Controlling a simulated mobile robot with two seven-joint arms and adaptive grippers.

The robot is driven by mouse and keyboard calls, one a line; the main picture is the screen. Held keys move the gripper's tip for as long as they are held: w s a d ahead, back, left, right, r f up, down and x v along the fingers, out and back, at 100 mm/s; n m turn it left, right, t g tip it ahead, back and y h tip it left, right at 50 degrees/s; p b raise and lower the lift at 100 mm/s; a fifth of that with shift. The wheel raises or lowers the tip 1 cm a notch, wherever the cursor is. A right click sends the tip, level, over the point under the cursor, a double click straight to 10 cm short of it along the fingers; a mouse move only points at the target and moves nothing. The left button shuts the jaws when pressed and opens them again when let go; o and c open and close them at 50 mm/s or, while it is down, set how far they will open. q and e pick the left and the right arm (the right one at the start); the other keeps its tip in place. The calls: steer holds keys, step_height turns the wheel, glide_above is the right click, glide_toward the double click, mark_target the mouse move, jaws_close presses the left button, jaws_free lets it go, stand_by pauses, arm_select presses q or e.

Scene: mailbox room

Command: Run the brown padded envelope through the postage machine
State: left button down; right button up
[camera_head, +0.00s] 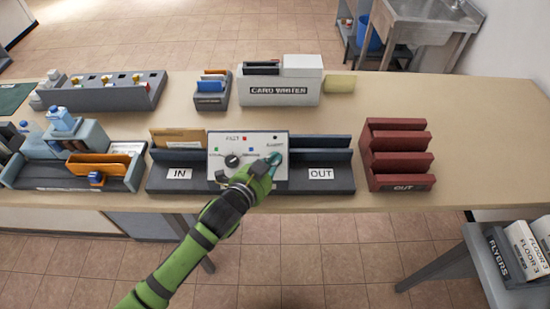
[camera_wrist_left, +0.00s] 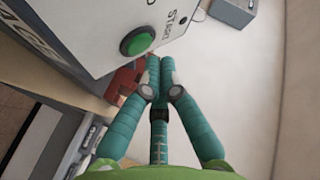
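The postage machine (camera_head: 248,144) is a light box with a dial, small lights and a dark base, at the middle of the counter's near edge. A brown envelope (camera_head: 178,137) stands in its IN side at the left. The OUT side (camera_head: 321,160) has dark blue dividers and no envelope shows in it. My left gripper (camera_head: 274,160) is in front of the machine's right half. In the left wrist view its teal fingers (camera_wrist_left: 160,64) are together and empty, beside the green START button (camera_wrist_left: 137,41); I cannot tell whether they touch it. My right gripper is not in view.
A red OUT rack (camera_head: 398,155) stands right of the machine. A grey tray (camera_head: 65,180) with an orange holder is at the left. Behind are a card writer (camera_head: 279,88) and a stamp rack (camera_head: 105,92). The counter's right end is clear.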

arm_select(q)
steer(key=shift+f, duration=0.1)
stand_by(0.7)
steer(key=shift+w+f, duration=0.25)
